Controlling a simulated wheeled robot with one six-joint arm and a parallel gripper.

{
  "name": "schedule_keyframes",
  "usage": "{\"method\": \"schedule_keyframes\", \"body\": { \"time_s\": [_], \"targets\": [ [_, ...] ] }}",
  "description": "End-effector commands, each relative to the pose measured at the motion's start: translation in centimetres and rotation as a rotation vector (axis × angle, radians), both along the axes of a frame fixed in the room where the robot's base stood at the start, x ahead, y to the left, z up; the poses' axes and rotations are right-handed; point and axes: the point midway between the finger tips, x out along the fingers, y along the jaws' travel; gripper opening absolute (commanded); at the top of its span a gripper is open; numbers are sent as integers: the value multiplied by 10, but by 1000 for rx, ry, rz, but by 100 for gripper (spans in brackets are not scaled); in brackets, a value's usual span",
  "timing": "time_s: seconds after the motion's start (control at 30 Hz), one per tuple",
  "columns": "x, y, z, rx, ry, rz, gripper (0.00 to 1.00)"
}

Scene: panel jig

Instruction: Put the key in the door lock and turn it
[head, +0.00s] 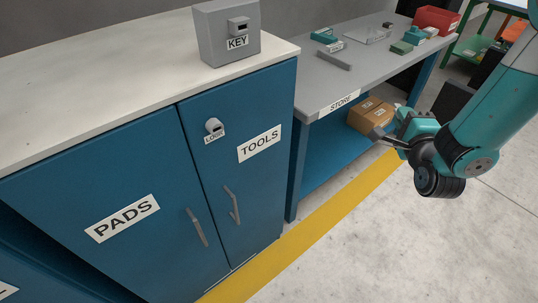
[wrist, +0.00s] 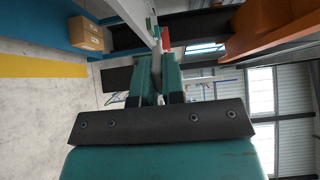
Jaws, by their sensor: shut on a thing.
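The door lock (head: 213,127) is a small grey cylinder on the blue TOOLS door (head: 215,165), above its LOCK label. My gripper (head: 390,139) is at the right, in front of the store table and well away from the lock. It is shut on a thin grey piece, which looks like the key; its shape is mostly hidden by the fingers. In the wrist view the fingers (wrist: 158,75) close around this grey piece, which points away from the camera. A grey box labelled KEY (head: 226,32) stands on the cabinet top.
The blue cabinet (head: 284,110) also has a PADS door (head: 120,218); both doors look shut. The STORE table (head: 310,90) holds several small items and a red bin (head: 437,20). A cardboard box (head: 368,116) sits on its lower shelf. The floor in front is clear.

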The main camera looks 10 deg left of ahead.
Motion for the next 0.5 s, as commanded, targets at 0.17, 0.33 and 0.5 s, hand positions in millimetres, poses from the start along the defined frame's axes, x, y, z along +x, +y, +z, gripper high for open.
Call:
{"method": "schedule_keyframes", "body": {
  "time_s": [0.17,0.33,0.5],
  "targets": [
    [-36,114,-5,2,0,219,0],
    [-91,205,-4,1,1,418,0],
    [-150,269,-2,2,0,584,0]
  ]
}}
